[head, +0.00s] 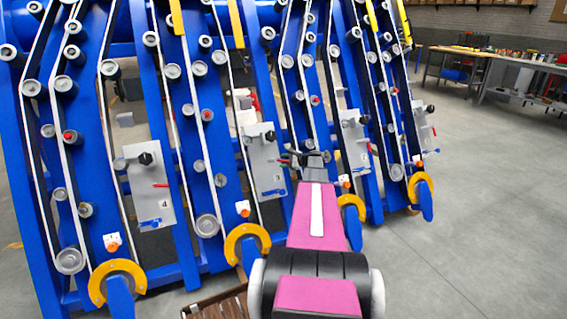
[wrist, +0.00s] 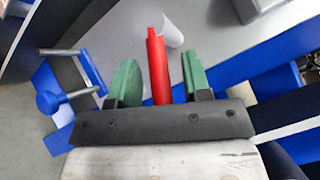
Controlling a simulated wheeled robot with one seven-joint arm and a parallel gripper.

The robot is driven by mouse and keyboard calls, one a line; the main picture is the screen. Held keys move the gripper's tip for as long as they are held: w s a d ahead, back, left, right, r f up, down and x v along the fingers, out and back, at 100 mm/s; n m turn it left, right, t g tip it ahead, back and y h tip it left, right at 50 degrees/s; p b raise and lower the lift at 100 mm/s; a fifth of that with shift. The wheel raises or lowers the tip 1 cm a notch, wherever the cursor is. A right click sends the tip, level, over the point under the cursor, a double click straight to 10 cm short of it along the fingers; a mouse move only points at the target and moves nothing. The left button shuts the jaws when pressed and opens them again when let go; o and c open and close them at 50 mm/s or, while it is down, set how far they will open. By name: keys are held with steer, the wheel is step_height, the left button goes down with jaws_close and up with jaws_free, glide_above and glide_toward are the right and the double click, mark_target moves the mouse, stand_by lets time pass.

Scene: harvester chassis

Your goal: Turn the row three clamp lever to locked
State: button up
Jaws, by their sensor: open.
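In the wrist view a red lever (wrist: 157,60) stands between the two green fingers of my gripper (wrist: 161,82), with a visible gap on both sides. My gripper is open and not clamped on it. Similar red levers show on the first plate (head: 161,185) and third plate (head: 371,147).
A blue handle (wrist: 52,102) is left of my fingers in the wrist view. Blue frame posts (head: 183,225), belts, rollers and yellow-collared blue feet (head: 246,243) crowd the chassis. A wooden pallet (head: 218,303) lies low in front. Floor (head: 480,200) is clear on the right.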

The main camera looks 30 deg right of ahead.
steer(key=shift+w+a, duration=0.15)
jaws_close()
